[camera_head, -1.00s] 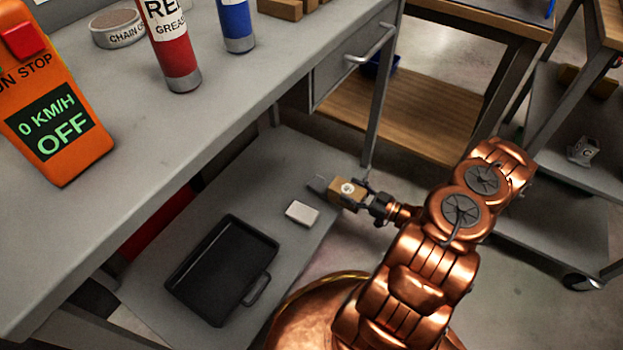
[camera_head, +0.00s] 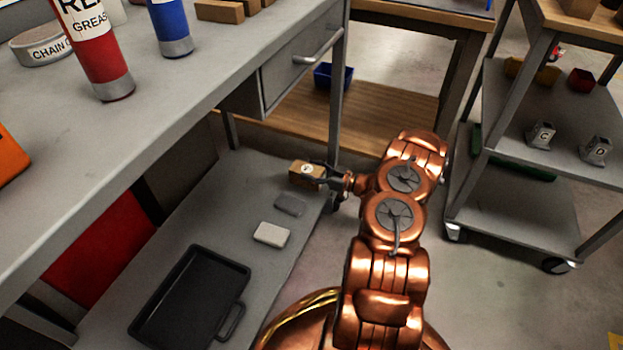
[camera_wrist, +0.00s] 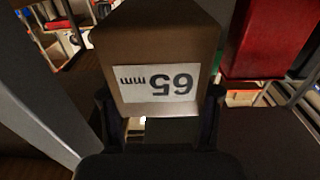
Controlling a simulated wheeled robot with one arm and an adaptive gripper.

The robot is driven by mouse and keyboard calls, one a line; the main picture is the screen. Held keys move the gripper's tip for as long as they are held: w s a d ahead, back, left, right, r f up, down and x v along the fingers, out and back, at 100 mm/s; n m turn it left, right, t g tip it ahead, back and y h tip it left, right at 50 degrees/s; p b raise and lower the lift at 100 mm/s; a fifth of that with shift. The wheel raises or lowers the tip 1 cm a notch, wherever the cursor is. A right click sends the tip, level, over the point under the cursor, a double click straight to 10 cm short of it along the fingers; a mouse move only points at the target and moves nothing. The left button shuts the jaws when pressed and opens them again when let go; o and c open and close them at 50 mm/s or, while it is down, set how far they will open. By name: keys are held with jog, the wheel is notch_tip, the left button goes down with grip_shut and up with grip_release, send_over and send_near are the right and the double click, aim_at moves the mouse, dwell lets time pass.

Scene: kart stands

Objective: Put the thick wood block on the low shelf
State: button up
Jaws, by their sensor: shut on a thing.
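A white block (camera_head: 272,234), a flat dark-grey piece (camera_head: 289,205) and a black tray (camera_head: 190,303) lie on the low shelf. A bench leg (camera_head: 335,125) stands beside my gripper. The benchtop (camera_head: 210,85) overhangs the shelf. A grey cart (camera_head: 510,200) stands at right.

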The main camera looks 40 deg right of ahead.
notch_tip(320, 180, down, 4)
jog(key=shift+w+r+b, duration=0.1)
jog(key=shift+w+b, duration=0.05)
jog(key=shift+b, duration=1)
jog(key=shift+d+r, duration=0.1)
jog(key=shift+r, duration=0.05)
jog(key=o, duration=1.3)
jog(key=shift+o, duration=0.2)
jog(key=p+v, duration=0.5)
jog(key=v, duration=0.7)
